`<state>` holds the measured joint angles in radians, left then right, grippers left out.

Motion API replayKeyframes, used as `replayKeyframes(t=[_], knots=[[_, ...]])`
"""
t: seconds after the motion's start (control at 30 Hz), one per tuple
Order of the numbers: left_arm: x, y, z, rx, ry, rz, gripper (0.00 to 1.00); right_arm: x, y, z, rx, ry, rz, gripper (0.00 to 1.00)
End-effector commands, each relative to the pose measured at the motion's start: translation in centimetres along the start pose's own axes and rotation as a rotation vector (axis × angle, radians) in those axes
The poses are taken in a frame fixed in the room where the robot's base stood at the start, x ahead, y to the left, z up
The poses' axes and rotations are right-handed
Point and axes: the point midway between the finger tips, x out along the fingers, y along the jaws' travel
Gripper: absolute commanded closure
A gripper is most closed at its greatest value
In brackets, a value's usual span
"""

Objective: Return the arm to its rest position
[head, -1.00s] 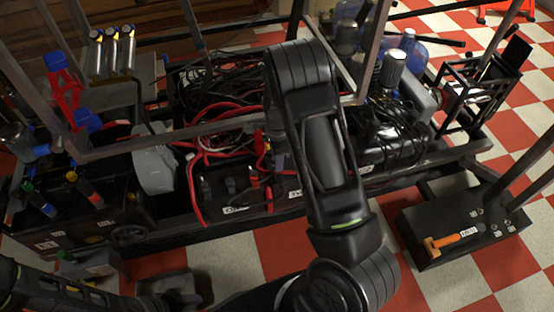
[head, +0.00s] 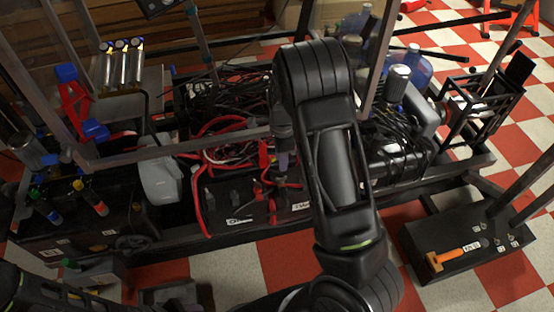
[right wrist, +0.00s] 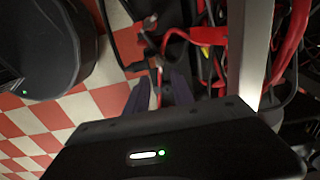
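My right arm (head: 340,165) reaches from the bottom of the head view over the middle of the workbench frame. My right gripper (head: 283,166) points down just beside the arm, over the front of the cable-filled chassis, close to the row of black boxes with red leads.
Grey metal bars (head: 180,150) cross close to my right arm. Red and black cables (head: 225,140) crowd beneath it. A grey rounded housing (head: 160,168) stands left, a black engine-like block (head: 395,155) right. An orange-handled tool (head: 455,254) lies on a black box. Checkered floor shows in front.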

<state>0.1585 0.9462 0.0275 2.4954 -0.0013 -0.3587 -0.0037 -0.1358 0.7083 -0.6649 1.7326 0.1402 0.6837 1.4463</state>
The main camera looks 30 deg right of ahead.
Motion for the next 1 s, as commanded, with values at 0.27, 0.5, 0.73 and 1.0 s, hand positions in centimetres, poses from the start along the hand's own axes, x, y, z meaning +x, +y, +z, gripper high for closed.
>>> replayKeyframes(t=[0.27, 0.5, 0.73, 1.0], knots=[[0.0, 0.0, 0.0, 0.000, 0.000, 0.000, 0.52, 0.0, 0.0, 0.0, -0.006, 0.000, 0.000, 0.71], [0.0, 0.0, 0.0, -0.001, 0.000, 0.000, 0.52, 0.3, -1.8, -0.4, -0.244, 0.028, -0.088, 0.71], [-2.2, 0.9, 0.0, -0.003, -0.001, 0.000, 0.52, 5.1, 3.4, 6.4, -1.007, 0.053, -0.203, 0.71], [-7.9, 3.1, -0.1, -0.004, 0.000, 0.001, 0.52, 4.6, 21.8, 17.4, -1.724, -0.125, -0.303, 0.71]])
